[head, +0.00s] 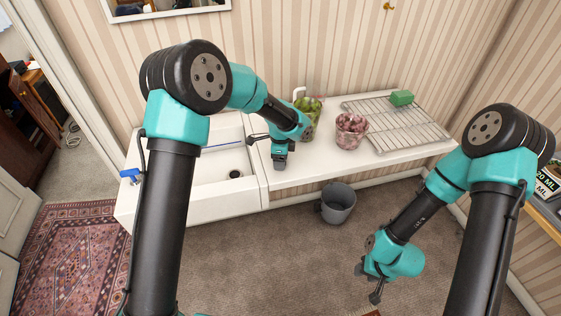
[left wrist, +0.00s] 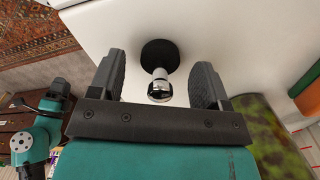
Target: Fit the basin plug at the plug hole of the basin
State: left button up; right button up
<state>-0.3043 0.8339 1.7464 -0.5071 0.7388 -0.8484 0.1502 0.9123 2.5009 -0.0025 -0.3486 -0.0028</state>
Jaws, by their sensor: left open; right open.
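The basin plug (left wrist: 160,54), a black disc with a chrome knob, rests on a white surface in the left wrist view. My left gripper (left wrist: 159,80) is open, its fingers on either side of the knob with gaps showing. My right gripper (head: 368,283) is open and empty above the carpet.
A pot with green contents (head: 310,108) and a pot with pinkish contents (head: 351,134) stand on the counter. A grey bin (head: 338,203) stands below.

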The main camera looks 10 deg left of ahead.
pick_arm(q)
jog(key=shift+f, duration=0.25)
jog(key=shift+c, duration=0.3)
jog(key=c, duration=0.9)
